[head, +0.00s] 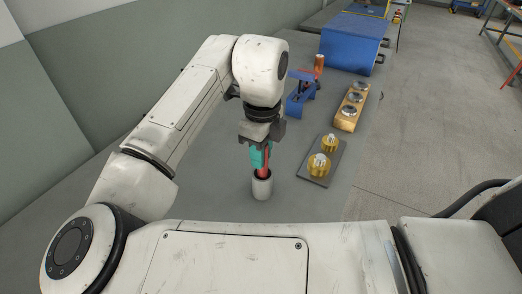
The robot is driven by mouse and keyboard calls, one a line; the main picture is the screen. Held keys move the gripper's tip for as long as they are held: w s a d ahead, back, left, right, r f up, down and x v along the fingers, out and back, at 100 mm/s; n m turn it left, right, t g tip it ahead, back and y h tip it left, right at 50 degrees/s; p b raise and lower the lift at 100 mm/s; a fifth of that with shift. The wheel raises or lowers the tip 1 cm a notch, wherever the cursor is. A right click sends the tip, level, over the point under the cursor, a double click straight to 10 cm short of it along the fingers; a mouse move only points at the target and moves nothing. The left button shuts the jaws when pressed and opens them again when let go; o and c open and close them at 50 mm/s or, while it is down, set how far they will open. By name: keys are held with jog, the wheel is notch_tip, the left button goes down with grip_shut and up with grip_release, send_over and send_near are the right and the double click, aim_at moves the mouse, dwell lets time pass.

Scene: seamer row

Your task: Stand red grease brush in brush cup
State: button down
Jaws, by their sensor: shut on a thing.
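The red grease brush (266,169) is held upright, or close to it, in my gripper (260,157). My gripper has teal fingers and points down, shut on the brush. The brush cup (262,185) is a small pale grey cylinder with a dark opening, standing on the grey bench top. The brush's lower end is at the cup's mouth. I cannot tell how deep it is inside or whether it touches the bottom. The fingers are just above the cup's rim and hide part of the brush.
To the right lies a dark plate (322,171) with brass-coloured pieces. Behind it is a wooden block (346,124) with round metal parts. A blue clamp-like tool (298,100) and a blue box (353,46) stand farther back. The bench left of the cup is clear.

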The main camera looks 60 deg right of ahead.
jog(key=c, duration=0.9)
grip_release()
jog(key=shift+o, duration=0.2)
notch_tip(320, 180, up, 11)
jog(key=shift+f, duration=0.1)
jog(key=shift+s, duration=0.1)
